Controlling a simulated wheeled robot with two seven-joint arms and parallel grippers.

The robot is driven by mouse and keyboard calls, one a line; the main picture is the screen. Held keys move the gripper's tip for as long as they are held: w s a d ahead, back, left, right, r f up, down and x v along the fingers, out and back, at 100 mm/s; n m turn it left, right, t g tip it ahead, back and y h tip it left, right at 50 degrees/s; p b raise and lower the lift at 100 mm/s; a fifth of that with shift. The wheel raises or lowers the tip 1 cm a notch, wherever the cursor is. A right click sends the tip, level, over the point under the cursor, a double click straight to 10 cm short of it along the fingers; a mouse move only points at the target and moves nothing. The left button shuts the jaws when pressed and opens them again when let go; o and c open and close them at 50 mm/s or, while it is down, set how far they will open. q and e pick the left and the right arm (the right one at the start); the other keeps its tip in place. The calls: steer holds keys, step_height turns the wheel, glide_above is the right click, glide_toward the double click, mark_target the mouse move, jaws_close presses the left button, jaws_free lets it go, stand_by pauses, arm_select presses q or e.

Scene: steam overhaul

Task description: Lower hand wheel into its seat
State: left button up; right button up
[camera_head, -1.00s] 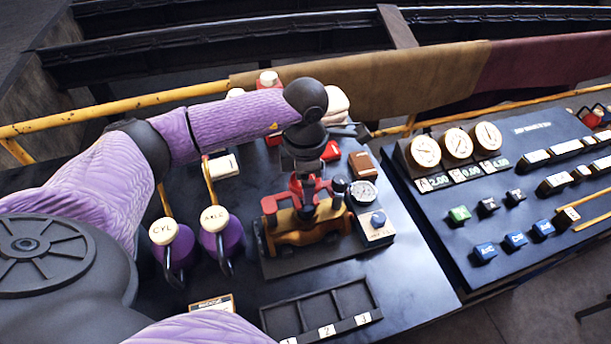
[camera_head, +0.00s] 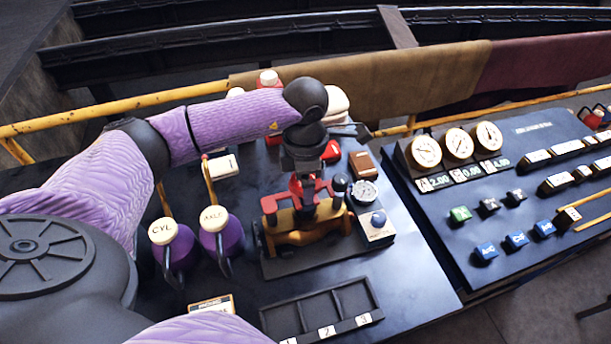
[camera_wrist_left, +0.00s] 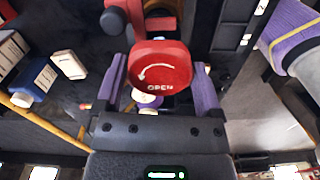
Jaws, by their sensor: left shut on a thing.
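The red hand wheel (camera_wrist_left: 160,66), marked OPEN with a white arrow, sits between the two purple fingers of my left gripper (camera_wrist_left: 161,84) in the left wrist view. The fingers are shut on it. In the head view my left gripper (camera_head: 308,172) points down above the brass-coloured valve body (camera_head: 298,238) with red brackets, on a dark base plate. The gripper and arm hide most of the wheel there. The seat under the wheel is hidden, so I cannot tell whether the wheel touches it. My right gripper is not in view.
A round gauge (camera_head: 364,192) stands close to the right of the valve. Two levers, CYL (camera_head: 163,231) and AXLE (camera_head: 214,219), stand to its left. A dark numbered tray (camera_head: 290,320) lies in front. A control panel (camera_head: 520,190) fills the right.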

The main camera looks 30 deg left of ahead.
arm_select(q)
steer(key=shift+f+b, duration=0.5)
steer(key=shift+f, duration=0.1)
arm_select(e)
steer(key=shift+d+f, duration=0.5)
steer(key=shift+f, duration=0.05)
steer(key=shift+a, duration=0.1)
arm_select(q)
steer(key=shift+f, duration=0.2)
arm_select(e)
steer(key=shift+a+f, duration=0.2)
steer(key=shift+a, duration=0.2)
arm_select(q)
steer(key=o, duration=1.2)
steer(key=shift+o, duration=0.5)
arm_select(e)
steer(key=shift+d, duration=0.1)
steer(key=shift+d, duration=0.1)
